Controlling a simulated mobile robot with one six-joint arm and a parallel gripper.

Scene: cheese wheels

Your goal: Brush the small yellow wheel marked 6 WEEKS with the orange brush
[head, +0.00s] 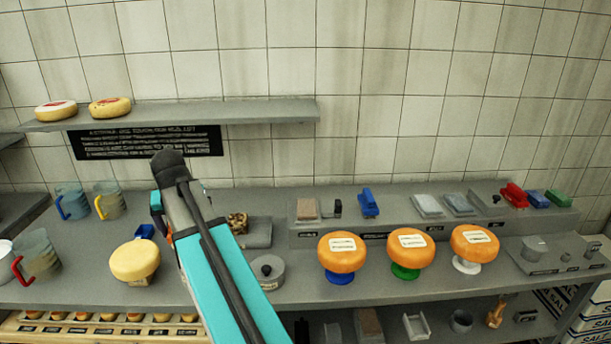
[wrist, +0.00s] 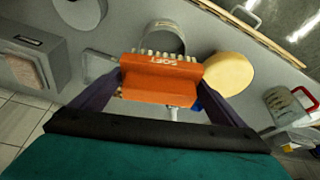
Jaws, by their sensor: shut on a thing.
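The orange brush (wrist: 160,83), marked SOFT, is held across the two dark fingers of my gripper (wrist: 162,86) in the wrist view, with its pale bristles facing away from the palm. In the head view my arm hides most of the gripper and brush. A plain yellow wheel (head: 135,261) sits at the left of the counter, with a small card at its front too blurred to read. It also shows in the wrist view (wrist: 230,72), just right of the brush, with a gap not clearly judged. A blue piece (head: 145,231) shows behind it.
Three orange wheels (head: 343,252) stand on coloured stands to the right. Jugs (head: 72,202) stand at the left, including a red-handled one (head: 38,257). A round grey pot (head: 268,272) is right of my arm. Two wheels (head: 109,107) lie on the wall shelf.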

